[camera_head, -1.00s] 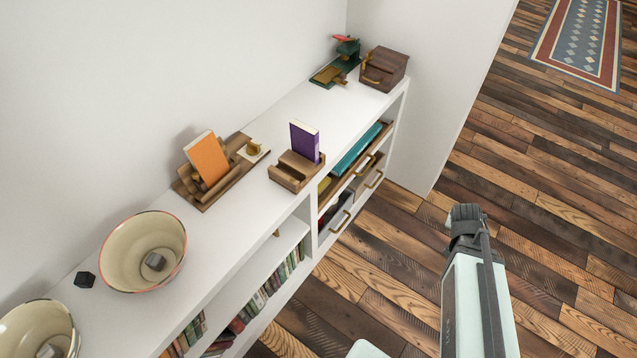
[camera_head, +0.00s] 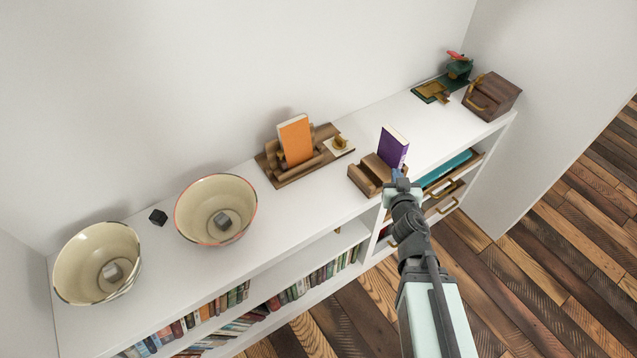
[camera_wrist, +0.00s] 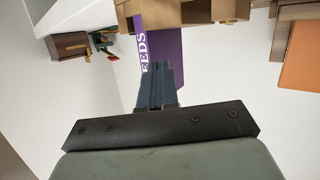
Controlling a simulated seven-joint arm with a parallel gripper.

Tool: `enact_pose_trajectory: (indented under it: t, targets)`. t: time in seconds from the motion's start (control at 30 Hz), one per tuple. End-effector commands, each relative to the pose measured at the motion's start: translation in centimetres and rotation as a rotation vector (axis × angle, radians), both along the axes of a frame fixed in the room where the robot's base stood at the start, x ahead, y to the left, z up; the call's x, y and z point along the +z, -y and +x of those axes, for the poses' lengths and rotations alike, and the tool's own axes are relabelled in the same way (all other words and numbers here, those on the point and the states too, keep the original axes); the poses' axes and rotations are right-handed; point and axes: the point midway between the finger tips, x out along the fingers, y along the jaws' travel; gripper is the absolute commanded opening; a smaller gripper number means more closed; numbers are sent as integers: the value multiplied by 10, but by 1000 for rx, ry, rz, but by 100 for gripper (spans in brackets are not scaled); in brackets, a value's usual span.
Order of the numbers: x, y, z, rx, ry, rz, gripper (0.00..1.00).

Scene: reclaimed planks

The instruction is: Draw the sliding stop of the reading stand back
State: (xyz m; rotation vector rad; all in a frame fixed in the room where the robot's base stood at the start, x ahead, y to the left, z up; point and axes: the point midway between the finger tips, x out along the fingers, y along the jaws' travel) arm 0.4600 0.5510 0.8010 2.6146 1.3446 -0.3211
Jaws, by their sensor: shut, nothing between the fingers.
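A wooden stand holding an orange book (camera_head: 294,140) has grooved rails (camera_head: 300,170) and a brass piece (camera_head: 340,142) on a pale plate at its right end. A smaller wooden block stand (camera_head: 371,175) holds a purple book (camera_head: 393,148); which stand has the sliding stop I cannot tell for sure. My gripper (camera_head: 398,175) is shut and empty at the shelf's front edge, in front of the purple book in the head view. In the wrist view its blue fingers (camera_wrist: 158,78) overlap the purple book (camera_wrist: 172,55); contact cannot be told.
Two cream bowls (camera_head: 216,209) (camera_head: 98,263) and a dark cube (camera_head: 158,217) are at the left. A dark wooden box (camera_head: 492,96) and a green device (camera_head: 458,70) are at the far right. Drawers (camera_head: 445,190) with brass handles lie below. White shelf top is clear between items.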

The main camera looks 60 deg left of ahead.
Motion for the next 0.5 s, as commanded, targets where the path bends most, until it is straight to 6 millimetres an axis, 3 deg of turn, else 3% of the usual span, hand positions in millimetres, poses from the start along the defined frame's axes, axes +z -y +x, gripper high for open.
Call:
enact_pose_trajectory:
  t: [0.1,0.3,0.4,0.5]
  targets:
    - [9,-41,-60,169,5,43,0]
    - [18,-84,-155,423,-10,85,0]
    - [19,-95,-190,516,-22,92,0]
    - [20,-101,-214,577,-31,94,0]
